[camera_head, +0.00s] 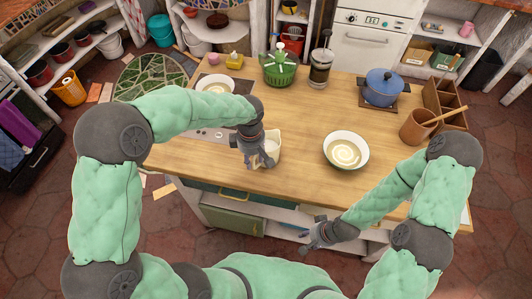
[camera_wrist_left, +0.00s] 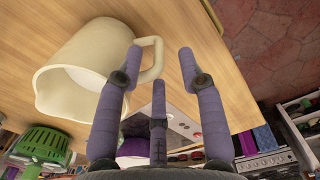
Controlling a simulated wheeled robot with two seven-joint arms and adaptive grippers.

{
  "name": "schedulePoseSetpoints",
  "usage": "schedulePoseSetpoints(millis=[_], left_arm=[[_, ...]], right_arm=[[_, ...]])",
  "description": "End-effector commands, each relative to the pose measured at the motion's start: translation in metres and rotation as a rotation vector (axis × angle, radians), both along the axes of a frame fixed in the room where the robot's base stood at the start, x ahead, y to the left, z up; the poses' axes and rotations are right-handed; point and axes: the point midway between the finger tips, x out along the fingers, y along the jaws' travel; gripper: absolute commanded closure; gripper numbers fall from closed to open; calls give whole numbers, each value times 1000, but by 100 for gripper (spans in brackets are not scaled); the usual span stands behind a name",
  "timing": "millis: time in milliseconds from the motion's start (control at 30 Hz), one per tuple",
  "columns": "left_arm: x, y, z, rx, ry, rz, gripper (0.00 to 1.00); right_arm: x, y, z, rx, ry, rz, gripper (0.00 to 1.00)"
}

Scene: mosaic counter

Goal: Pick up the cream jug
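The cream jug (camera_head: 274,145) stands on the wooden counter (camera_head: 300,180) near its front edge, partly hidden behind my left gripper (camera_head: 263,162). In the left wrist view the jug (camera_wrist_left: 90,65) shows at the left, with its handle to the right. My left gripper (camera_wrist_left: 160,62) is open there, its fingers spread on either side of the handle. The left finger overlaps the handle in the picture, and a gap shows between the handle and the right finger. My right gripper (camera_head: 318,236) is empty, below the counter's front edge, with its fingers apart.
A cream-patterned bowl (camera_head: 346,150) stands right of the jug, and another bowl (camera_head: 215,84) at the back left. The counter between jug and bowl is clear.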

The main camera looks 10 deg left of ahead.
Motion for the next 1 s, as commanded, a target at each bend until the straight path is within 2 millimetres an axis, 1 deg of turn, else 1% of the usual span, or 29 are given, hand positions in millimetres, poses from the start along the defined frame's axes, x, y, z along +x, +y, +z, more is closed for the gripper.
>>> schedulePoseSetpoints(millis=[33,200,300,567,600,667,700,1000], left_arm=[[-1,-1,-7,0,3,0,61],[-1,-3,-32,0,4,1,61],[-1,-3,-43,0,3,0,61],[-1,-3,-45,-1,0,0,61],[-1,-3,-45,-1,0,0,73],[-1,-3,-45,-1,1,0,90],[-1,-3,-45,-1,1,0,100],[0,-3,-44,-2,-2,1,100]], right_arm=[[0,0,-2,0,0,0,60],[0,0,-6,0,0,0,60],[0,0,-7,0,0,0,60],[0,0,-7,0,0,0,60],[0,0,-7,0,0,0,60],[0,0,-7,0,0,0,60],[0,0,-7,0,0,0,60],[0,0,-7,0,0,0,60]])
